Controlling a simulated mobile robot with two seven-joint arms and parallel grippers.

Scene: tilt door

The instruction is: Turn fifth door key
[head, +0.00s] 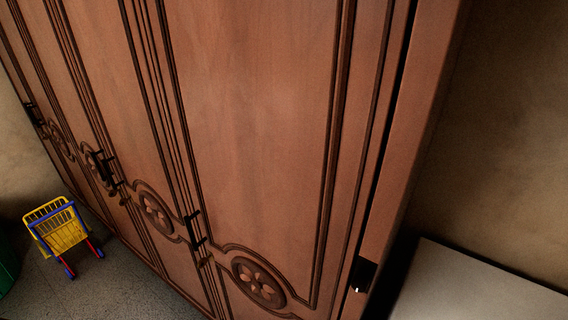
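A tall reddish-brown wooden wardrobe fills most of the head view. Its rightmost door (262,110) has a carved flower medallion (258,281) near the lower edge of the picture. Dark handles sit along the wardrobe front, one at the left side of the rightmost door (195,230) and others further left. A small black fitting (363,274) with a tiny bright spot sits on the right edge of the rightmost door. I cannot tell whether it is a lock or a hinge. No key shows clearly. Neither of my grippers is in view.
A yellow toy cart (62,229) with blue and red parts stands on the grey floor (118,283) at the left. A dark green object (7,264) is cut off at the left edge. A pale flat surface (475,291) lies at the lower right, beside the wardrobe.

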